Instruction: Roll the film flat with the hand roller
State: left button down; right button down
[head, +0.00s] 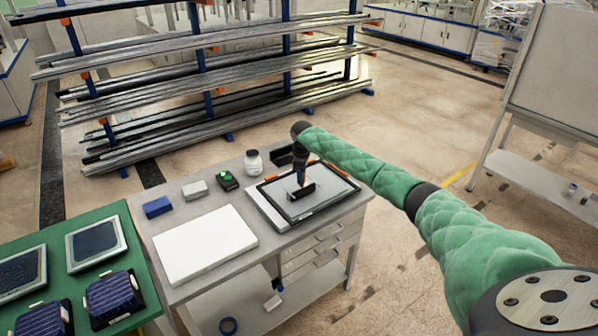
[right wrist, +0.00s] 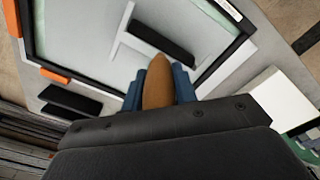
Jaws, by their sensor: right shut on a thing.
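The hand roller has a black cylinder (head: 302,191) that sits over the film panel in the head view. In the right wrist view its brown handle (right wrist: 157,85) stands between blue fingers, with the black cylinder (right wrist: 161,40) and a pale bracket beyond. My right gripper (head: 301,178) is shut on the handle above the panel. The film (head: 325,184) looks like a pale, glossy sheet inside a black frame on the grey worktable. I cannot tell whether the cylinder touches the film. My left gripper is out of view.
A white slab (head: 205,243), a blue block (head: 157,207), a grey block (head: 194,189), a green-black device (head: 228,181) and a white jar (head: 253,161) share the table. A green bench (head: 135,246) with solar cells adjoins at left. A bar rack (head: 215,75) stands behind.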

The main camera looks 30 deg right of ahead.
jog(key=shift+s+d+r+p, duration=0.1)
jog(key=shift+s+d+p, duration=0.1)
jog(key=shift+s+p, duration=1.3)
jog(key=shift+s, duration=0.55)
jog(key=shift+r+p, duration=0.95)
jog(key=shift+r, duration=0.15)
notch_tip(320, 180, up, 3)
jog(key=shift+f+p, duration=0.2)
jog(key=shift+p, duration=0.45)
